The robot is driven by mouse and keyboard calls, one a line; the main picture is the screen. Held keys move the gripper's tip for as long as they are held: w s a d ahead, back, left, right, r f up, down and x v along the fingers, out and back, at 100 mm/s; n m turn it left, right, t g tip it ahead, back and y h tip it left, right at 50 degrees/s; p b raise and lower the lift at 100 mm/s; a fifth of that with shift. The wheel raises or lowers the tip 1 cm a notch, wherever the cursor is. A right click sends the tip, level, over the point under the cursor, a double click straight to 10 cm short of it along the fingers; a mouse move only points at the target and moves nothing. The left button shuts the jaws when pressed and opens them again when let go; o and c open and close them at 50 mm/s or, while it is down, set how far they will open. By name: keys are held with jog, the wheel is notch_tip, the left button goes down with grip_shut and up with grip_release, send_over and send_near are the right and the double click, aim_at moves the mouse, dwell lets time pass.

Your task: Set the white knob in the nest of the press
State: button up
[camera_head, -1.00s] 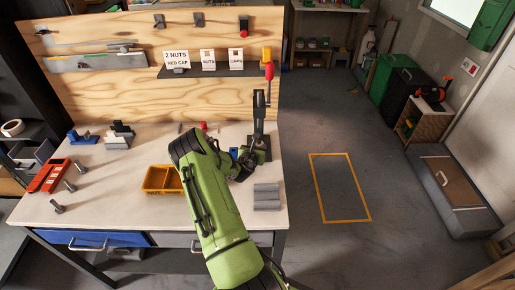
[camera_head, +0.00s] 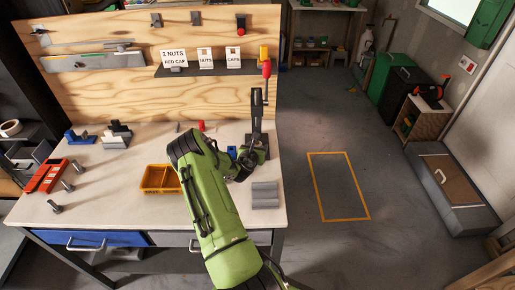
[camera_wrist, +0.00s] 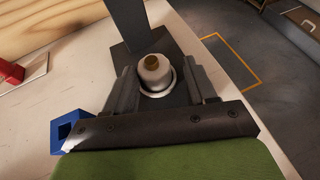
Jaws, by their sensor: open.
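The white knob (camera_wrist: 154,72), with a brass-coloured top, stands upright in the wrist view. It sits within a pale ring, the nest (camera_wrist: 161,93), on the dark base of the press (camera_wrist: 182,97). My gripper (camera_wrist: 158,70) is open, with one finger on each side of the knob and gaps visible between. Whether the knob is fully seated cannot be told. In the head view the press (camera_head: 257,125) stands at the bench's right end, its red-tipped lever raised. My arm hides the knob and nest there.
A blue block with a square hole (camera_wrist: 68,130) is close to my gripper's left side. A yellow bin (camera_head: 160,179) lies left of my arm, and a grey ribbed block (camera_head: 265,195) lies in front of the press. Bolts and a red tray (camera_head: 46,176) are at far left.

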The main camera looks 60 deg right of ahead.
jog(key=shift+w+a+f, duration=0.1)
jog(key=shift+w+a, duration=0.15)
jog(key=shift+w, duration=0.25)
jog(key=shift+a, duration=0.25)
jog(key=s+v, duration=0.1)
jog(key=v, duration=1.4)
jog(key=shift+r+b, duration=0.25)
jog(key=shift+b, duration=0.1)
jog(key=shift+d, duration=0.1)
